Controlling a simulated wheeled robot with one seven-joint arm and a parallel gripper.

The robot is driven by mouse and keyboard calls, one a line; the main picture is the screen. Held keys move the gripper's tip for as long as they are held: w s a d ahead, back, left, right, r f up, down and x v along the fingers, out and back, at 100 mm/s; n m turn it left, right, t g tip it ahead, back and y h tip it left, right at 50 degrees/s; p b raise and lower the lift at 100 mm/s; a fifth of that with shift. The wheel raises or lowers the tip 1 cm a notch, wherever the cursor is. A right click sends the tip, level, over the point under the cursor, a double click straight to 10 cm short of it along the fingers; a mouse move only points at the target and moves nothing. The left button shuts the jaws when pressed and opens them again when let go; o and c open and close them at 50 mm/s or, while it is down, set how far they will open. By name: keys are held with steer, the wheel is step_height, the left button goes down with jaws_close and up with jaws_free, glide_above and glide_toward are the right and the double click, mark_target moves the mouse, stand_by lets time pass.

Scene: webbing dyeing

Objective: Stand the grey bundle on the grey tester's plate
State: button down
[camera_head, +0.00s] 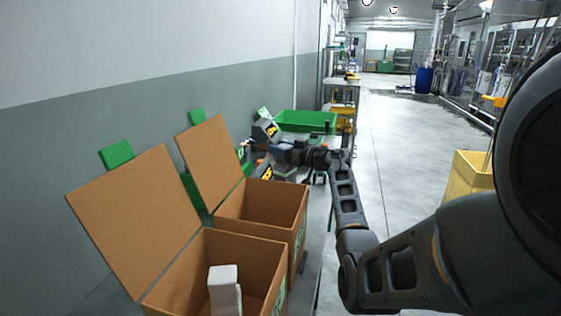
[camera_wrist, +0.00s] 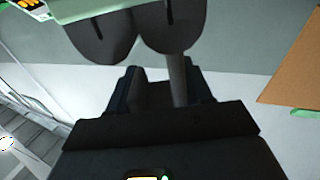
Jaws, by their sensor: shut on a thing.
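In the wrist view, a dark grey bundle (camera_wrist: 165,28) shows as two rounded lobes with black slits at the top of the picture. My gripper (camera_wrist: 158,88) is shut on it; the exact contact is in shadow. In the head view, my gripper (camera_head: 264,147) is small and at the far end of my arm, over the bench. A grey tester (camera_head: 265,130) with an orange display stands right by it. Part of a pale unit with an orange display (camera_wrist: 30,5) shows at the wrist view's top left, close to the bundle. I cannot make out the plate.
Two open cardboard boxes (camera_head: 282,206) (camera_head: 196,262) stand along the wall side, lids up; the nearer holds a white object (camera_head: 224,288). A second orange-display unit (camera_head: 265,171) sits before my gripper. A green tray (camera_head: 305,121) lies beyond.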

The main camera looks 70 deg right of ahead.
mark_target(281, 159)
step_height(281, 159, down, 4)
steer(key=shift+w+f+b, duration=0.1)
steer(key=shift+b, duration=0.3)
steer(key=shift+c, duration=2.4)
jaws_free()
steer(key=v, duration=1.2)
steer(key=shift+p, duration=0.4)
